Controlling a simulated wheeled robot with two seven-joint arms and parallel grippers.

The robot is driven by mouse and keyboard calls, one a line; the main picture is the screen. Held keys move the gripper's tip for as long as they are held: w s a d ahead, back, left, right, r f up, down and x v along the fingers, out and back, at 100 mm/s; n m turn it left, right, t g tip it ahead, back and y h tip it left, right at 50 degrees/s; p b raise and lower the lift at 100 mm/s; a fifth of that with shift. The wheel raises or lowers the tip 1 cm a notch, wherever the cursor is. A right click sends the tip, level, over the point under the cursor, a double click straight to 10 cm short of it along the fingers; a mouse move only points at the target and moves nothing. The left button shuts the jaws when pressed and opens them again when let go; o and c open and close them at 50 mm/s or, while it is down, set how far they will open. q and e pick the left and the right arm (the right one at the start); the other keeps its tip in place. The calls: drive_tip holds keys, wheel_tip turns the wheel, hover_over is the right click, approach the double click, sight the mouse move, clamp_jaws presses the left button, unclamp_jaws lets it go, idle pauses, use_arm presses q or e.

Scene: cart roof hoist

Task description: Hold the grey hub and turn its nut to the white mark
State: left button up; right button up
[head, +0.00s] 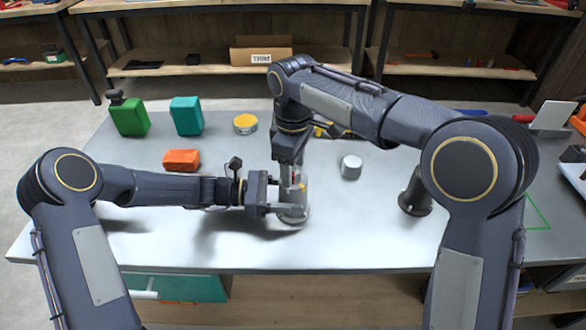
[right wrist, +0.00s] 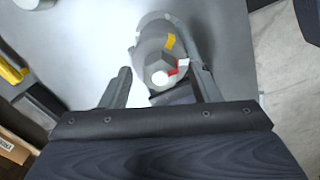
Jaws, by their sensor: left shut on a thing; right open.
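The grey hub (head: 293,208) stands upright on the table near the middle, on a round foot. My left gripper (head: 279,195) comes in from the left and is shut on the hub. My right gripper (head: 291,165) points down over the hub's top, open. In the right wrist view, the nut (right wrist: 162,70) shows between the open fingers, apart from both. The nut has a pale end and a red mark (right wrist: 176,72) on one side. A yellow mark (right wrist: 171,41) is on the hub (right wrist: 153,42). I cannot pick out the white mark for certain.
A short grey cylinder (head: 351,168) and a dark post (head: 415,192) stand right of the hub. A green container (head: 130,117), a teal container (head: 187,116), an orange block (head: 181,160) and a yellow-topped tin (head: 245,123) stand behind to the left. The front table (head: 240,250) is clear.

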drive_tip(key=shift+n, duration=1.1)
drive_tip(key=shift+n, duration=1.2)
drive_tip(key=c, duration=0.9)
drive_tip(key=shift+o, duration=0.2)
drive_tip(key=shift+m, duration=1.2)
